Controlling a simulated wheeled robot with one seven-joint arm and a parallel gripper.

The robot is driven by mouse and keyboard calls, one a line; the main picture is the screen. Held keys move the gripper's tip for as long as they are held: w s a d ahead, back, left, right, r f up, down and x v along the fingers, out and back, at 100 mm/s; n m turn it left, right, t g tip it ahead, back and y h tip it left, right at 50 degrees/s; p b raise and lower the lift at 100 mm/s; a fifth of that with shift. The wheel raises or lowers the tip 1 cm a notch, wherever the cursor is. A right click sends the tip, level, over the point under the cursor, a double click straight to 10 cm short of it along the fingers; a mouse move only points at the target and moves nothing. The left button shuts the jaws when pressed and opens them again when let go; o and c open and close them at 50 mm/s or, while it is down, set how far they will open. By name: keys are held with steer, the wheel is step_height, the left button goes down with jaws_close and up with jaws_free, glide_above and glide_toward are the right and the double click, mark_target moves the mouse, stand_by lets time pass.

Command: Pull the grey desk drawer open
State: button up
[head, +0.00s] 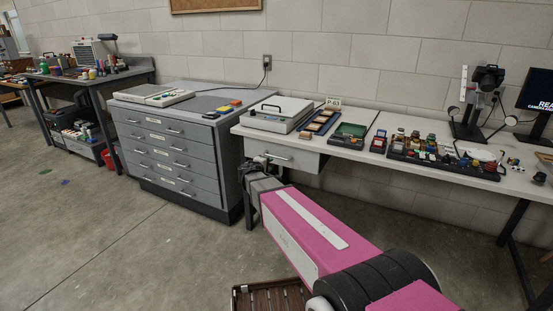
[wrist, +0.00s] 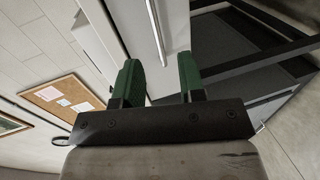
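The grey desk drawer (head: 300,160) sits under the left end of the white desk (head: 350,149). It looks shut, with a thin bar handle (head: 279,156) on its front. My gripper (head: 260,162) is at the left part of the drawer front, close to the handle; the head view is too small to show its fingers well. In the wrist view, the two green fingers of my gripper (wrist: 160,75) are apart with nothing clamped. The pale handle bar (wrist: 156,30) runs ahead of them, its lower end between the fingertips. I cannot tell whether they touch it.
A grey multi-drawer cabinet (head: 168,158) stands left of the desk. On the desk are a white case (head: 278,114), a green tray (head: 348,134) and a black tray of small items (head: 440,164). A brown slatted crate (head: 270,298) is on the floor near me.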

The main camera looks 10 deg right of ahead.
mark_target(276, 157)
steer(key=x, duration=1)
steer(key=shift+w+a+r, duration=0.1)
steer(key=shift+w+r, duration=0.25)
steer(key=shift+w, duration=0.25)
jaws_close()
